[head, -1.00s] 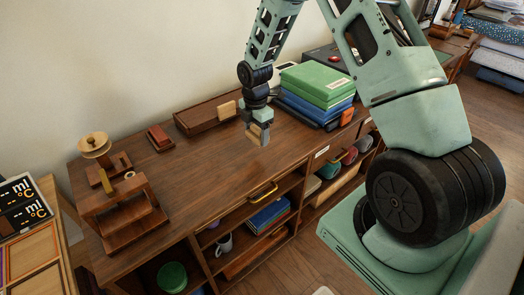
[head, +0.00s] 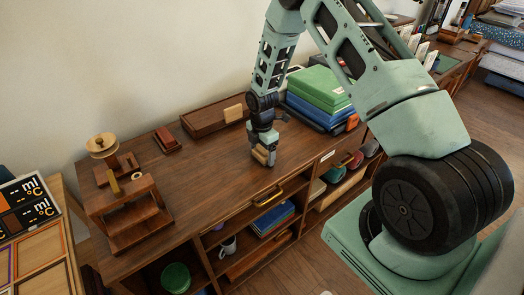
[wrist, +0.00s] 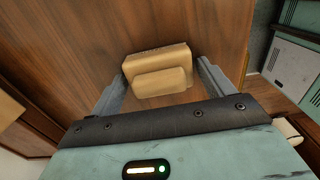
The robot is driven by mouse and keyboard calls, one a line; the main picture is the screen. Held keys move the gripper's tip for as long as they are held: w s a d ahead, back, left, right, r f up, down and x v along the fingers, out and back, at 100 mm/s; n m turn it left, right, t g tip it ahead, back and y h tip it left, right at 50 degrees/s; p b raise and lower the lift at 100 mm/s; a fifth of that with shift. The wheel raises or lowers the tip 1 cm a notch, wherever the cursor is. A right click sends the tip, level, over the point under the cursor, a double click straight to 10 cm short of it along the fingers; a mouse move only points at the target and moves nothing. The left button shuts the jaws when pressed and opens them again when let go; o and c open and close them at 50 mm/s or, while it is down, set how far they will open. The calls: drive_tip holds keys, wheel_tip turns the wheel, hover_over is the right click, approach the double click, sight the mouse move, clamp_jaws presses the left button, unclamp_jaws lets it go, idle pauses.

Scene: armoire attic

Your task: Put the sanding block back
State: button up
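The sanding block appears to be the tan block (head: 260,156) low over the wooden cabinet top, near its front edge. In the wrist view this block (wrist: 157,66) has a smaller raised pale part on the near side. My gripper (head: 264,157) points down with its fingers on either side of the block. I cannot tell whether the block touches the top. A long brown tray (head: 206,121) lies at the wall, with another tan piece (head: 233,113) at its right end.
A reddish-brown block (head: 167,139) lies left of the tray. A wooden press-like stand (head: 128,207) is at the left end. Green and blue boxes (head: 318,90) are stacked at the right. The top between stand and gripper is clear. Open shelves lie below.

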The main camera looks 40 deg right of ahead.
sight(262, 148)
drive_tip(key=shift+o, duration=0.2)
drive_tip(key=shift+r, duration=0.15)
wheel_tip(262, 148, up, 12)
drive_tip(key=b, duration=0.1)
drive_tip(key=s+a+r+m, duration=0.2)
drive_tip(key=s+a+r, duration=0.15)
drive_tip(key=a, duration=0.45)
drive_tip(key=s+a+r+m, duration=0.3)
drive_tip(key=s+a+r, duration=0.4)
drive_tip(key=a, duration=0.4)
drive_tip(key=s+a+r+m, duration=0.1)
drive_tip(key=s+a+m, duration=0.2)
drive_tip(key=s, duration=0.7)
drive_tip(key=s+a+r+m, duration=0.2)
drive_tip(key=s+a, duration=0.1)
drive_tip(key=s, duration=0.7)
drive_tip(key=shift+s+a+m+y, duration=0.15)
drive_tip(key=shift+a+m+y, duration=0.15)
drive_tip(key=shift+a+m, duration=0.1)
drive_tip(key=shift+r, duration=0.1)
